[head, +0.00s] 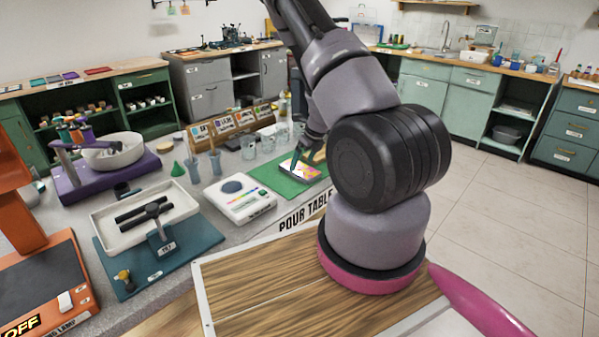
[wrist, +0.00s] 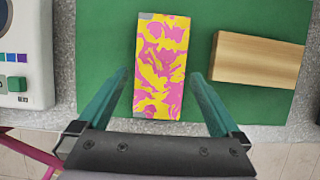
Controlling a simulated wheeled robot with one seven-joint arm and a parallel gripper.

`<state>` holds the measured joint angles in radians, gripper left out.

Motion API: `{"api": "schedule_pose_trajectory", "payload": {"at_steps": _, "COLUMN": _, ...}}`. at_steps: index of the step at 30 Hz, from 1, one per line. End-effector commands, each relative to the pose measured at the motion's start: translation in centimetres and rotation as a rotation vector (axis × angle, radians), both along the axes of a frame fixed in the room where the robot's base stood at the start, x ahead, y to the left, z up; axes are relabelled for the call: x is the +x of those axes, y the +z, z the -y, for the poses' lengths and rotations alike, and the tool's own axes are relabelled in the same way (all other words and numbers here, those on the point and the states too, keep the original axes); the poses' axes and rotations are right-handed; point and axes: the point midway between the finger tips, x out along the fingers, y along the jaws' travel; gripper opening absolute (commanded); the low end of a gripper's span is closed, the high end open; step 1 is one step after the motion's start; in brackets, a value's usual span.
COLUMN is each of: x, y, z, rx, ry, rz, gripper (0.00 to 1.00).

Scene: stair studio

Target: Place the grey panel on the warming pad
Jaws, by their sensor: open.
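No plain grey panel shows. My gripper (wrist: 160,74) is open over it, one finger on each side and apart from it. Its height above the mat is hard to tell. No pad is labelled as a warming pad. A white device with a dark round disc (head: 231,187) stands left of the mat. An orange lamp base with a dark flat bed (head: 38,278) is at the far left.
A wooden block (wrist: 258,62) lies on the mat right of the panel. Glass beakers (head: 249,147) stand behind the mat. A white tray with dark rods (head: 183,200) and a small stand (head: 160,240) lie between the white device and the orange base.

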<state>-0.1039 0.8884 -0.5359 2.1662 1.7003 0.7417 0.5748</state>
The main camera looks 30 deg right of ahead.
Motion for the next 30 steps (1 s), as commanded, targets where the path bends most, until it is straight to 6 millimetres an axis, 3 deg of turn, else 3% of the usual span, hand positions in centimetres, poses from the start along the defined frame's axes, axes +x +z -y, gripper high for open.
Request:
{"api": "schedule_pose_trajectory", "payload": {"at_steps": 6, "x": 0.9, "y": -2.6, "z": -0.3, "rx": 0.0, "ry": 0.0, "rz": -0.001, "gripper": 1.0}}
{"api": "schedule_pose_trajectory", "payload": {"at_steps": 14, "x": 1.0, "y": -2.9, "z": -0.3, "rx": 0.0, "ry": 0.0, "rz": 0.0, "gripper": 1.0}}
{"api": "schedule_pose_trajectory", "payload": {"at_steps": 18, "x": 1.0, "y": -2.9, "z": -0.3, "rx": 0.0, "ry": 0.0, "rz": 0.0, "gripper": 0.5}}
{"api": "schedule_pose_trajectory", "payload": {"at_steps": 21, "x": 1.0, "y": -2.8, "z": -0.3, "rx": 0.0, "ry": 0.0, "rz": 0.0, "gripper": 0.18}}
{"api": "schedule_pose_trajectory", "payload": {"at_steps": 30, "x": 1.1, "y": -2.3, "z": -0.3, "rx": 0.0, "ry": 0.0, "rz": 0.002, "gripper": 0.18}}
